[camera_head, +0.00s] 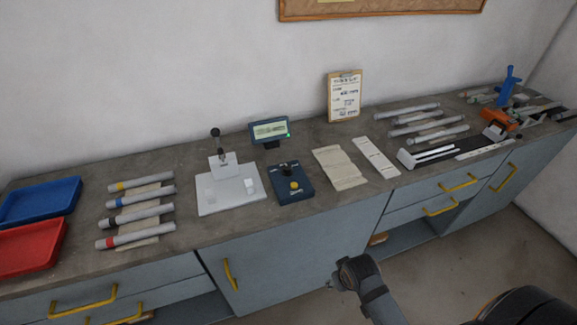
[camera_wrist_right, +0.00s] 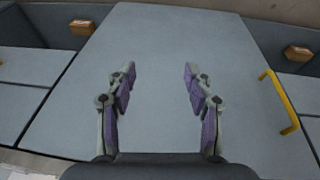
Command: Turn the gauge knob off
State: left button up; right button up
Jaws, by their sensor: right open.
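A dark blue gauge box (camera_head: 291,194) sits on the bench, with a yellow knob (camera_head: 294,185) on its top. Behind it a small display (camera_head: 269,131) stands on the bench, with a small green light at its lower right. A white stand (camera_head: 229,192) with an upright black-topped probe is just left of the box. My right gripper (camera_wrist_right: 158,80) is open and empty in the right wrist view, facing a grey cabinet door. In the head view its arm is low, in front of the bench and below the worktop. My left gripper is not in view.
Blue (camera_head: 42,197) and red (camera_head: 30,248) trays and several marked tubes lie on the left of the bench. Papers (camera_head: 340,168), more tubes, and a blue-and-orange tool (camera_head: 507,88) are to the right. Yellow handles (camera_wrist_right: 281,100) stick out from the cabinet fronts.

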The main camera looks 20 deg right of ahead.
jog(key=w+a+r, duration=0.1)
jog(key=w+r, duration=0.3)
jog(key=r, duration=0.5)
jog(key=n+t+y, duration=0.1)
jog(key=y, duration=0.1)
send_near(287, 167)
jog(key=shift+h, duration=0.3)
jog(key=p+x, duration=0.1)
jog(key=x, duration=0.7)
jog(key=shift+a+f+p, duration=0.15)
jog(key=shift+a+p, duration=0.05)
jog(key=shift+p, duration=0.2)
